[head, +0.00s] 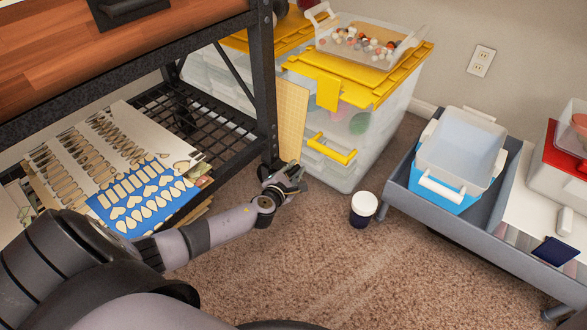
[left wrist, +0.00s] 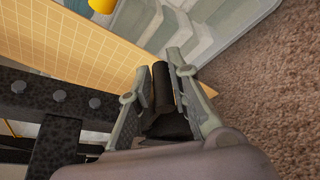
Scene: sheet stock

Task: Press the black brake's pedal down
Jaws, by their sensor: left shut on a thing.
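My left gripper (head: 290,178) is low at the foot of the black metal rack's near corner post, just above the carpet. In the left wrist view its two fingers (left wrist: 160,66) stand on either side of a dark black part (left wrist: 163,98), which looks like the black brake at the post's foot. The gripper is shut on this part. The fingers and hand hide most of the brake in the head view, and I cannot tell whether its pedal is up or down. My right gripper is in neither view.
The black rack (head: 263,90) holds craft sheets (head: 90,150) on its lower shelf. A tan grid board (head: 292,112) leans close behind the gripper, beside yellow-lidded clear bins (head: 385,120). A white-lidded jar (head: 363,208) stands on the carpet. A grey cart (head: 480,215) is at right. Front carpet is clear.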

